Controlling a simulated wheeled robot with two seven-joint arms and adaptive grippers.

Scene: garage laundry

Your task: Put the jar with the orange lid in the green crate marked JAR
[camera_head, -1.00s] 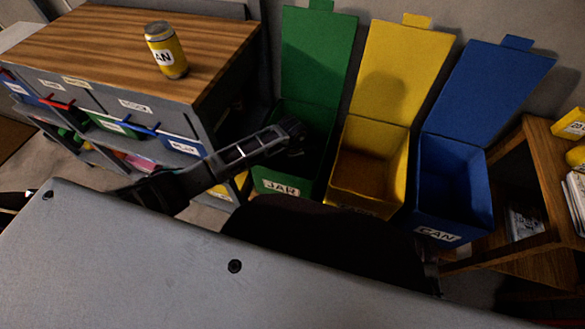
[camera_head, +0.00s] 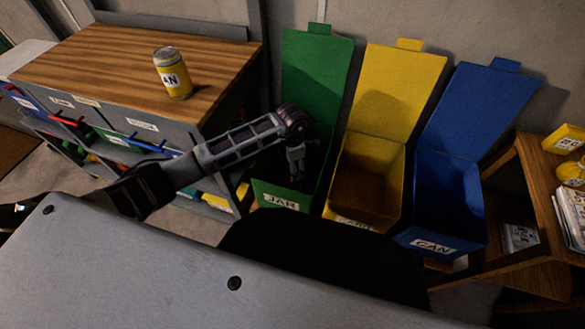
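The green crate marked JAR (camera_head: 282,201) stands on the floor with its lid open and leaning back. My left arm comes in from the left, and my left gripper (camera_head: 297,172) points down over the mouth of this crate. The gripper is small and dark here, and I cannot tell whether its fingers are open or shut. I see no jar with an orange lid; the inside of the green crate is dark and partly hidden by my arm and gripper. My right gripper is not in view.
A yellow crate (camera_head: 398,190) and a blue crate marked CAN (camera_head: 475,205) stand open to the right of the green one. A yellow can (camera_head: 172,76) stands on the wooden worktop (camera_head: 110,65) at left. A wooden shelf (camera_head: 535,185) is at far right.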

